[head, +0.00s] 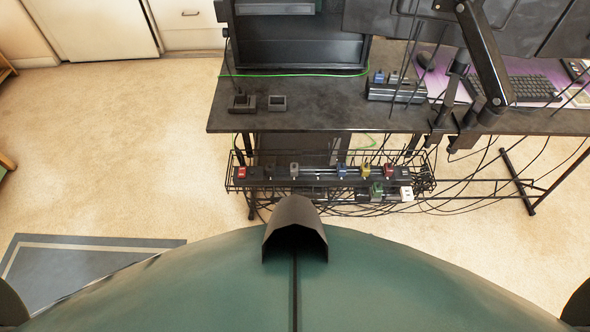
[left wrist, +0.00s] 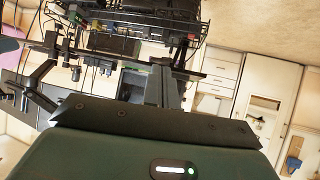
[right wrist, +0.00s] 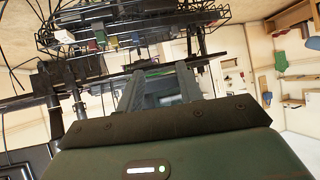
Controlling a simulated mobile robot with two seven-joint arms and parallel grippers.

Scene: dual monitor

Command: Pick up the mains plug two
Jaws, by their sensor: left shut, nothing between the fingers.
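Several mains plugs sit in a black power strip (head: 318,173) in the wire tray under the desk. They include a red plug (head: 242,173), a grey plug (head: 294,170), a blue plug (head: 341,170), a yellow plug (head: 366,171) and another red plug (head: 388,171). A green plug (head: 376,189) and a white plug (head: 406,192) sit lower. I cannot tell which is plug two. My left gripper (left wrist: 160,72) is shut and empty, apart from the plugs. My right gripper (right wrist: 160,70) looks open and empty, also apart from them. Neither gripper shows in the head view.
The black wire tray (head: 430,186) hangs below the front edge of the dark desk (head: 310,115), with loose cables around it. A monitor arm (head: 485,58) and a keyboard (head: 530,88) are at the right. Carpet (head: 110,150) at the left is clear.

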